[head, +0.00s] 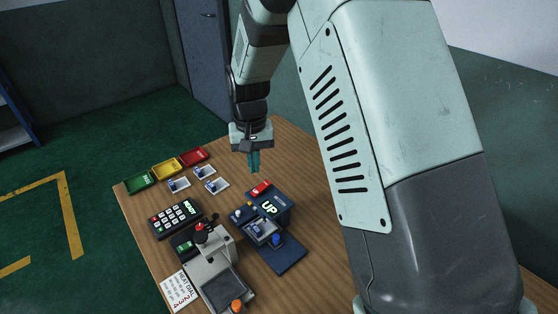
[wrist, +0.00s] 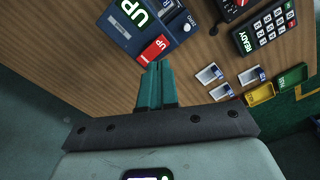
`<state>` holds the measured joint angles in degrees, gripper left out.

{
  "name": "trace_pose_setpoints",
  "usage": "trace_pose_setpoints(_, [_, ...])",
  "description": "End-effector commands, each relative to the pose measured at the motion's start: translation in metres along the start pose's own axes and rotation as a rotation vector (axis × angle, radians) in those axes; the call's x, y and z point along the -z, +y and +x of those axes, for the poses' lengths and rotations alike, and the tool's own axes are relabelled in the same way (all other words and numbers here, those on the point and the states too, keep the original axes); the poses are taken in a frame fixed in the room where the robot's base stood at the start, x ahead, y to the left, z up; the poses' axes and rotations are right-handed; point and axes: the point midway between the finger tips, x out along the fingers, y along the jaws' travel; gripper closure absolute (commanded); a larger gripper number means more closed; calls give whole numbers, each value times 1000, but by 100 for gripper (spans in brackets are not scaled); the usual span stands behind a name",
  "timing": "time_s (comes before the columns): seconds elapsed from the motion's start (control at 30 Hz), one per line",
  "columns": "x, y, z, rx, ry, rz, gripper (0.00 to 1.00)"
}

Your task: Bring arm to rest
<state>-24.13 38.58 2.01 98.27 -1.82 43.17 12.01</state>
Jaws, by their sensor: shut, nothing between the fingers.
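My gripper (head: 254,161) hangs over the back part of the wooden table, with its teal fingers pointing down. The fingers are closed together and empty, as the wrist view also shows (wrist: 154,72). In the head view they are behind the dark blue device (head: 284,213), whose display reads UP. The arm's large pale and dark links fill the right of the head view and hide part of the table.

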Motion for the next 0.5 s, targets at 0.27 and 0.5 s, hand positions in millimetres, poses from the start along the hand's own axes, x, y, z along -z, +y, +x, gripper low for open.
trace_pose_setpoints(0.27, [-9,19,-42,3,44,20,100])
trace_pose_setpoints(0.5, [-64,72,-146,1,164,72,100])
